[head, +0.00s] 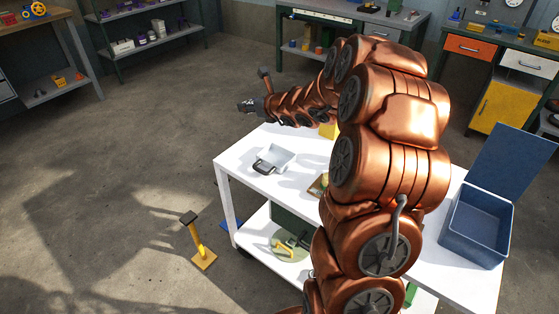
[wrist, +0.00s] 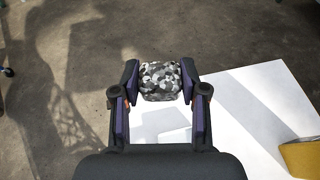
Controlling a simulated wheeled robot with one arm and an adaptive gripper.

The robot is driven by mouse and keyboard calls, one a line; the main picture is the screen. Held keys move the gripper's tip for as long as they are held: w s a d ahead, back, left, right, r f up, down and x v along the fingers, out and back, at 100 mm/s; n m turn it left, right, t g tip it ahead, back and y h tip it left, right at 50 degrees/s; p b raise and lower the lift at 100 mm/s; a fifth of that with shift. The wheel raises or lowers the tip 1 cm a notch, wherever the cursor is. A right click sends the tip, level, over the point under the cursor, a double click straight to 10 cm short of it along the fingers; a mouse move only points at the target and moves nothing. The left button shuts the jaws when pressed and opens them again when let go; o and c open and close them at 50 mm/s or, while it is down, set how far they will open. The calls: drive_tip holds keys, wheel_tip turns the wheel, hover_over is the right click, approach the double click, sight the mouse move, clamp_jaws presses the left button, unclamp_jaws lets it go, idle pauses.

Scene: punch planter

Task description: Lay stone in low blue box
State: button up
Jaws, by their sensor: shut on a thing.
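The stone (wrist: 160,82) is a mottled black, grey and white lump between my fingertips in the wrist view. My gripper (wrist: 160,85) is shut on it, with a finger against each side. In the head view my gripper (head: 252,106) reaches out to the far left, raised above the white table's far left edge. The stone is hard to make out there. A blue box (head: 473,232) stands on the right end of the table with its lid raised. Its inside looks empty. It is far from my gripper, across my arm.
The white table (head: 245,171) bears a pale open container with a dark handle (head: 273,161). A yellow thing (wrist: 302,157) sits at the right of the wrist view. My arm hides the table's middle.

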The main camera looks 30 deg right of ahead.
sight(297, 144)
drive_tip(key=s+d+f+m+h+b, duration=0.1)
drive_tip(key=d+f+b, duration=0.25)
drive_tip(key=d, duration=0.45)
drive_tip(key=s+d+f+m+h+b, duration=0.1)
drive_tip(key=s+d+f+h+b, duration=0.15)
drive_tip(key=d+f, duration=0.4)
drive_tip(key=shift+y, duration=0.35)
drive_tip(key=shift+w+d+f+b, duration=0.15)
drive_tip(key=shift+d+f+b, duration=0.25)
drive_tip(key=shift+f, duration=0.95)
drive_tip(key=shift+w+d+f+b, duration=0.15)
drive_tip(key=shift+f+b, duration=0.5)
drive_tip(key=shift+f, duration=0.65)
drive_tip(key=shift+w+d+f+b, duration=0.1)
drive_tip(key=shift+d+f+b, duration=0.3)
drive_tip(key=shift+f, duration=0.95)
drive_tip(key=shift+a+f+b, duration=0.1)
drive_tip(key=shift+f+b, duration=0.1)
drive_tip(key=shift+b, duration=0.15)
drive_tip(key=o, duration=1.2)
drive_tip(key=shift+r, duration=0.15)
